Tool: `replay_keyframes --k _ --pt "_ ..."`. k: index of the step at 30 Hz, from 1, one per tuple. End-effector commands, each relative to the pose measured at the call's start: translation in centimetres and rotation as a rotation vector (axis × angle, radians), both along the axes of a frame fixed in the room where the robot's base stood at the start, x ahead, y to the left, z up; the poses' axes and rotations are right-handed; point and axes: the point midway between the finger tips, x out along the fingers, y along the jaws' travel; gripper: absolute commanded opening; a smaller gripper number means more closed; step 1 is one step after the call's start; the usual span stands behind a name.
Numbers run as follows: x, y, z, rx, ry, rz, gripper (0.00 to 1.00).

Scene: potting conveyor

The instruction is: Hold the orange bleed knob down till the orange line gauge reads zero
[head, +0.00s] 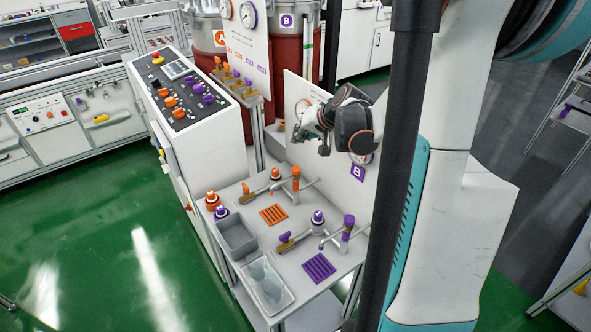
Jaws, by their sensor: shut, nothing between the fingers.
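A round orange knob (275,174) stands on the orange line's metal pipe at the back of the white bench (245,185). I take it to be the bleed knob. An upright orange handle (295,178) is just to its right on the same pipe. My gripper (324,148) is shut and empty, above and to the right of the knob and apart from it, in front of the white back panel (293,88). The line gauge for orange is mostly hidden behind my gripper, and no reading shows. A purple B label (357,172) is lower right on the panel.
A purple knob (318,218) and purple handle (348,225) stand nearer the front right. Loose orange (212,199) and purple (221,212) knobs sit at the left. A grey bin (238,238) and a clear-lined tray (267,287) line the bench's left edge. A control console (215,125) stands behind.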

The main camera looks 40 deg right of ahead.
Motion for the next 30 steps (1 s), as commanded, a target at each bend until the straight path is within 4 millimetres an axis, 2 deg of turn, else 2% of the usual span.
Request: replay_keyframes --k 18,24,30 --pt "0.0 0.0 -7.4 0.000 0.000 0.000 0.00" --pt "0.0 0.0 -8.5 0.000 0.000 0.000 0.00" --pt "0.0 0.0 -8.4 0.000 0.000 0.000 0.00"
